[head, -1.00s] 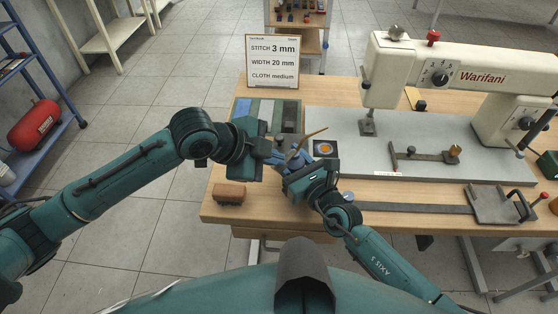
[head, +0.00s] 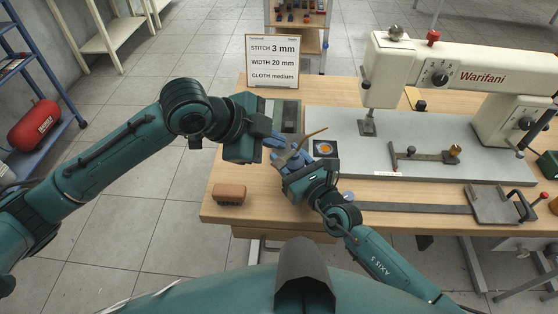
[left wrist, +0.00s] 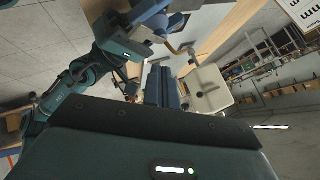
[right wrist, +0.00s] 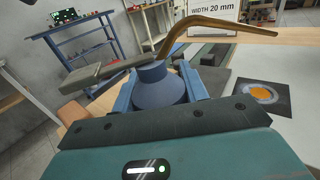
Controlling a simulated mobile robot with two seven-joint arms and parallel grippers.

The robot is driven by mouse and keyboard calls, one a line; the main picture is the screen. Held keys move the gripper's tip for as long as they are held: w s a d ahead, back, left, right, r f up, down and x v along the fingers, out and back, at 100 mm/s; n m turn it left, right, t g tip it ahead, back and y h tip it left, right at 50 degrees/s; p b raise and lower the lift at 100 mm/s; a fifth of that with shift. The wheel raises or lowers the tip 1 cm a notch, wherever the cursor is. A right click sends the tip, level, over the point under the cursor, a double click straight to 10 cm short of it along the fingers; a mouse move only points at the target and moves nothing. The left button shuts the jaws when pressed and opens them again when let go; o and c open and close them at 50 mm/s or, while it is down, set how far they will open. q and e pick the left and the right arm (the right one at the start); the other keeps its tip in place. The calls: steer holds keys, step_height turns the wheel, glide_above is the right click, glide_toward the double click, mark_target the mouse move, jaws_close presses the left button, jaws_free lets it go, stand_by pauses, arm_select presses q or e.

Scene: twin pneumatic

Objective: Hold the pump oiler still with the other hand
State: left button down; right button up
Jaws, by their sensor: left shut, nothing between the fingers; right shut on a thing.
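The pump oiler has a blue-grey conical body (right wrist: 160,87) and a thin curved brass-brown spout (right wrist: 205,24). It stands upright between the fingers of my right gripper (right wrist: 160,98), which is shut on it. In the head view the spout (head: 309,136) points up and right, and my right gripper (head: 285,162) partly hides the body. My left gripper (head: 273,142) is shut and empty, just left of and behind the oiler. In the left wrist view its closed fingers (left wrist: 163,86) show near the spout (left wrist: 187,47). I cannot tell whether they touch the oiler.
A sewing machine (head: 490,78) stands on a grey plate (head: 340,123) at the right. A dark square with an orange disc (head: 325,148) lies right of the oiler. A brown block (head: 229,194) sits at the table's front left. A sign (head: 272,61) stands behind.

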arm_select(q)
steer(key=shift+r, duration=1.1)
arm_select(e)
steer(key=o, duration=1.2)
steer(key=shift+o, duration=0.2)
